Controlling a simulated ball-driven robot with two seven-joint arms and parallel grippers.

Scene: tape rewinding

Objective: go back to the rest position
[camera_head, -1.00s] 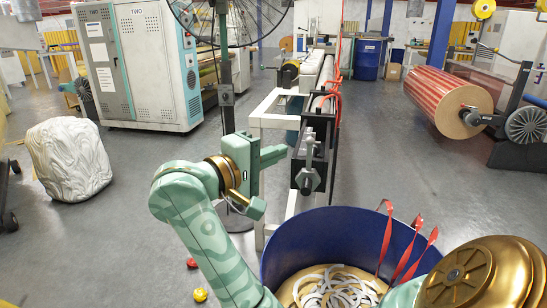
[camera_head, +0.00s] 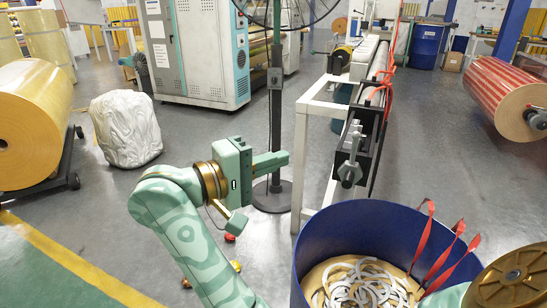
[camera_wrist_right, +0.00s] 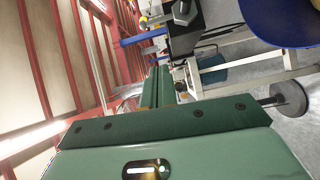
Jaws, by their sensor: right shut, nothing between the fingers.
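My right gripper (camera_head: 286,159) shows in the middle of the head view, at the end of a pale green arm rising from the bottom edge. It is shut and empty, pointing right, in open air to the left of the machine's bracket and the blue barrel. In the right wrist view its green fingers (camera_wrist_right: 159,86) lie together with nothing between them. My left gripper is not in view.
A blue barrel (camera_head: 308,255) with pale strips inside and red ribbons at its rim stands at lower right. A white-framed machine (camera_head: 302,150) stands behind it. A stand (camera_head: 275,125), white wrapped bundle (camera_head: 126,130) and yellow roll (camera_head: 35,125) are further left.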

